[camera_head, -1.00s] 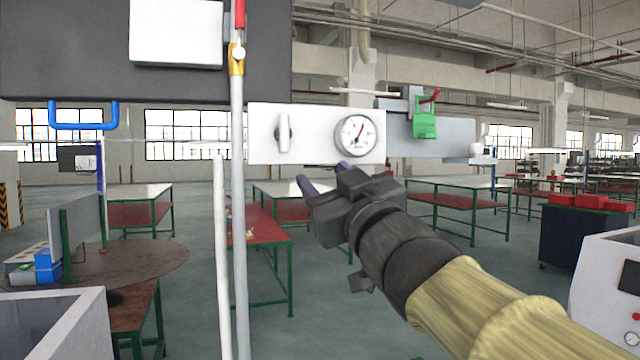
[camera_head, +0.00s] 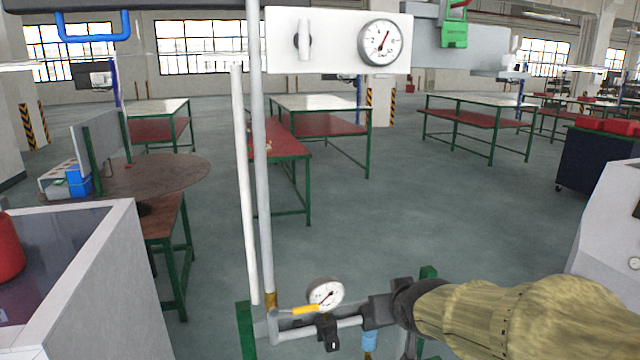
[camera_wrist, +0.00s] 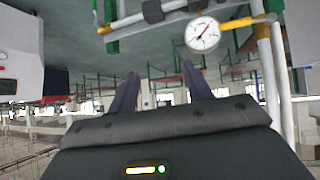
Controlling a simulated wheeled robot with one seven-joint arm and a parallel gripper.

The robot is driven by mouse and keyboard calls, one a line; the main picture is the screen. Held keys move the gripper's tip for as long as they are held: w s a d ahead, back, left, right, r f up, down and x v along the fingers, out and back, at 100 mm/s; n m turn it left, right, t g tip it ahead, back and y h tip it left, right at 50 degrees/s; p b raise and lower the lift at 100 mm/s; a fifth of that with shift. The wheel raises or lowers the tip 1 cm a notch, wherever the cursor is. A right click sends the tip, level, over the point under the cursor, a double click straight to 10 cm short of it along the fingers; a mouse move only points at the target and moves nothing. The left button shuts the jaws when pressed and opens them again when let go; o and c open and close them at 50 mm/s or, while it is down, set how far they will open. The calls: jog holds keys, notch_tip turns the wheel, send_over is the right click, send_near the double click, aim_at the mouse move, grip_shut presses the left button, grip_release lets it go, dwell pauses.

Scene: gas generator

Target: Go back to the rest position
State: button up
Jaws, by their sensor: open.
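My gripper (camera_wrist: 160,72) is open and empty in the wrist view, its two dark fingers apart with nothing between them. In the head view my forearm in a tan sleeve (camera_head: 500,315) comes in from the lower right. My dark wrist is beside the lower pipework, and the fingers cannot be made out there. A round gauge (camera_head: 325,292) and a yellow handle (camera_head: 304,310) sit on that pipework. The gauge also shows in the wrist view (camera_wrist: 203,34). I cannot tell whether my wrist touches the pipes.
A white panel with a gauge (camera_head: 345,40) and a green padlock-like tag (camera_head: 454,35) hang above. Vertical pipes (camera_head: 262,180) stand left of my arm. A grey-walled cabinet (camera_head: 110,290) is at lower left, a white machine (camera_head: 610,225) at right. Open floor (camera_head: 410,220) lies beyond.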

jog(key=s+d+f+m+g, duration=0.1)
jog(key=s+f+g, duration=0.6)
jog(key=s+f, duration=0.7)
jog(key=shift+d+f+p, duration=0.25)
jog(key=shift+d+p, duration=0.1)
jog(key=shift+p, duration=0.05)
